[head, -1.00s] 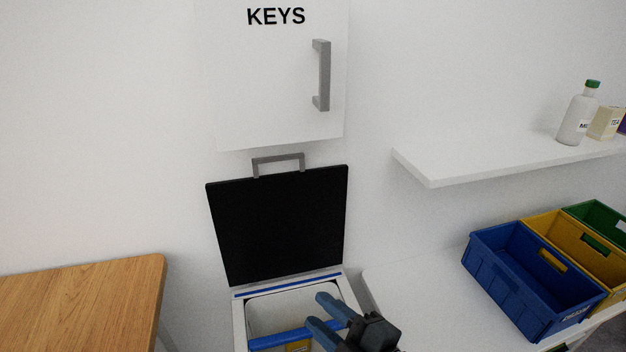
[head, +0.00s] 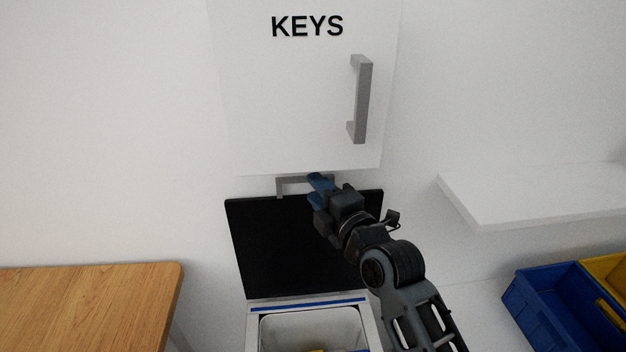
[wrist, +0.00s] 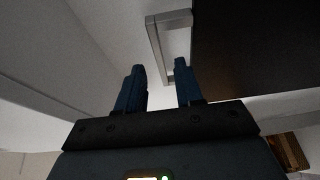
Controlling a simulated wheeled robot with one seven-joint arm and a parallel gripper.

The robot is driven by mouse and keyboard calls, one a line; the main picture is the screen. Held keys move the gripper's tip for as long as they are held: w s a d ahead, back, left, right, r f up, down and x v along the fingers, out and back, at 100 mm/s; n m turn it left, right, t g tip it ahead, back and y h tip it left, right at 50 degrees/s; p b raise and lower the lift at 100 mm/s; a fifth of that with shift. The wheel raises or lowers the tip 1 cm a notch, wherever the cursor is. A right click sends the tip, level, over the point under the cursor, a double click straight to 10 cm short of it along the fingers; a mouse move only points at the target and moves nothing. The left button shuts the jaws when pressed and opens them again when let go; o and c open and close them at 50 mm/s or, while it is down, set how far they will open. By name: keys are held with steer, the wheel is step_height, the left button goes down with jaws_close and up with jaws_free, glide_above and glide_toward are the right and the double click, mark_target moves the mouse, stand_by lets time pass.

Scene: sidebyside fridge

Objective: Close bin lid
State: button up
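The bin lid (head: 270,245) is a black panel standing upright and open against the wall, with a grey handle (head: 283,187) on its top edge. The bin (head: 255,325) below is white with a blue strip, and its opening is uncovered. My gripper (head: 314,190) is raised in front of the lid's top edge, beside the handle, and hides part of it. In the wrist view, my gripper (wrist: 158,90) has its two blue fingers apart with nothing between them. The handle (wrist: 155,45) shows just beyond the fingertips, and the dark lid (wrist: 260,45) is at the right.
A white cabinet marked KEYS (head: 290,90) with a grey handle (head: 361,100) hangs just above the lid. A wooden table (head: 80,310) stands at left. A white shelf (head: 540,195) and blue (head: 560,310) and yellow (head: 610,275) crates are at right.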

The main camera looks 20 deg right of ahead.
steer(key=shift+w+a, duration=0.2)
steer(key=shift+w, duration=1.25)
steer(key=shift+c, duration=0.2)
jaws_close()
steer(key=shift+f, duration=0.1)
